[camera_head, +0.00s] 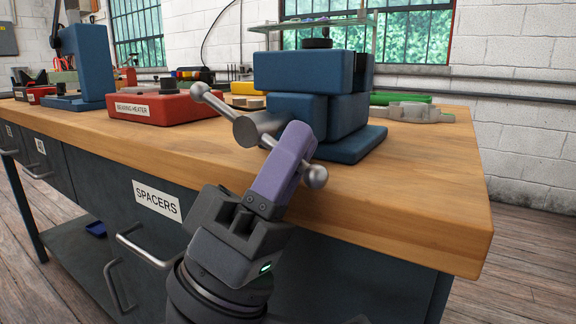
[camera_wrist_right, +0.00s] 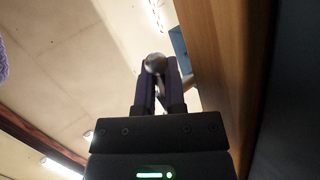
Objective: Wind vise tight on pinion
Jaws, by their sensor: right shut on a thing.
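The blue vise (camera_head: 312,80) stands on the front edge of the wooden bench, with its steel screw head (camera_head: 258,127) facing me. A steel handle bar (camera_head: 216,106) with ball ends passes through the head, slanting from upper left to lower right. My right gripper (camera_head: 298,142) is shut on the handle's lower right part, near the ball end (camera_head: 315,176). In the right wrist view, a handle ball (camera_wrist_right: 155,63) shows between the purple fingers. I cannot make out a pinion; a dark round piece (camera_head: 317,43) sits on top of the vise. My left gripper is not in the head view.
A red bearing heater (camera_head: 160,107) and a blue press (camera_head: 88,62) stand further left on the bench (camera_head: 420,190). A grey metal part (camera_head: 415,112) lies right of the vise. The bench's right front is clear. Drawer handles (camera_head: 145,250) stick out below.

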